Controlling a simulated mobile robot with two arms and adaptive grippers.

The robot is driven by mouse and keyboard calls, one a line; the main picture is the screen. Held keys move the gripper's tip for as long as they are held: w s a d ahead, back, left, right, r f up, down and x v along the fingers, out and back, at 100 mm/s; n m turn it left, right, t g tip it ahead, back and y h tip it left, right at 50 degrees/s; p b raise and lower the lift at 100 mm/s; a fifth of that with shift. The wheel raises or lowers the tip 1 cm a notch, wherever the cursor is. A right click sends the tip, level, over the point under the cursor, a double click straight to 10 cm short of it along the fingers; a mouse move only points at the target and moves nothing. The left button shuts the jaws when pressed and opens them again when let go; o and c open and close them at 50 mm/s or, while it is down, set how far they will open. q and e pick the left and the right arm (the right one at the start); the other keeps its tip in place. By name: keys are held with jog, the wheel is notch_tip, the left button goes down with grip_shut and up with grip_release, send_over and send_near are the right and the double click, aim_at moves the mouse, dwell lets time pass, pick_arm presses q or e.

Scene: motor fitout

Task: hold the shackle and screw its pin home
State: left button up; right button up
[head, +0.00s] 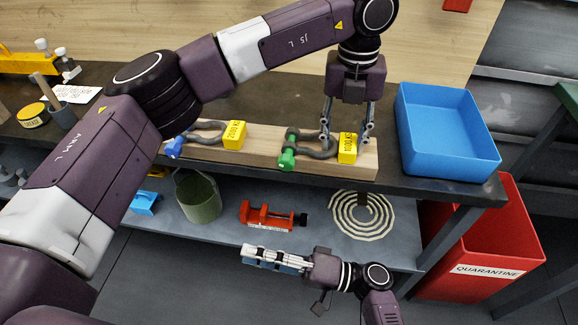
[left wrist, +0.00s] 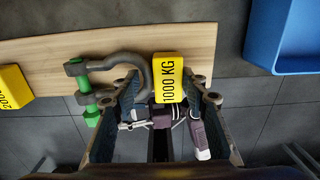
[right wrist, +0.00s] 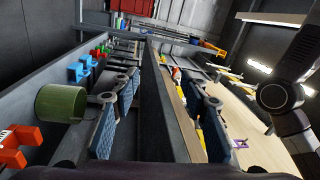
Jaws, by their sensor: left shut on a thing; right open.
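The shackle with the green pin (head: 288,152) lies on the wooden board, with a yellow 1000 KG tag (head: 347,147) at its bow end. In the left wrist view its grey bow (left wrist: 133,66) and green pin (left wrist: 86,88) show; the pin's seating cannot be told. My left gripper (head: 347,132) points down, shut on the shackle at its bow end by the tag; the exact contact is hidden. My right gripper (head: 246,255) is open and empty, low in front of the bench, pointing left. Its fingers (right wrist: 162,118) stand apart in the right wrist view.
A second shackle with a blue pin (head: 174,147) and 2000 KG tag (head: 235,135) lies left on the board (head: 262,150). A blue bin (head: 448,172) stands right. The lower shelf holds a green bucket (head: 199,203) and red vise (head: 268,216). A red quarantine bin (head: 490,258) is lower right.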

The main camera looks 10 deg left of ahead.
aim_at(286, 167)
jog(key=s+f+n+g+h, duration=0.1)
jog(key=s+f+n+h, duration=0.25)
jog(key=f, duration=0.25)
jog(key=s+a+f+n+g+h, duration=0.1)
jog(key=s+f+n+g+h, duration=0.1)
jog(key=s+f+n+h, duration=0.3)
jog(key=s+f+n+g+h, duration=0.1)
jog(key=f+n+h, duration=0.2)
jog(key=f, duration=0.4)
jog(key=w+d+f+n+t+h, duration=0.55)
jog(key=d+n+h, duration=0.25)
jog(key=d, duration=0.2)
jog(key=w+d+r+n+t+h, duration=0.2)
jog(key=w+r+n+t+h, duration=0.2)
jog(key=w+r+n+t, duration=0.55)
jog(key=s+a+r+n+t+y, duration=0.15)
jog(key=r+t, duration=0.25)
jog(key=r, duration=0.5)
jog(key=s+a+r+n+t, duration=0.1)
jog(key=a+r+t, duration=0.2)
jog(key=r, duration=0.5)
jog(key=s+a+r+n+t+y, duration=0.1)
jog(key=a+r+t, duration=0.25)
jog(key=r, duration=0.55)
jog(key=shift+m+t, duration=0.25)
jog(key=x, duration=1.1)
jog(key=shift+w+d+r, duration=0.1)
jog(key=shift+w+d, duration=0.05)
jog(key=shift+d, duration=0.3)
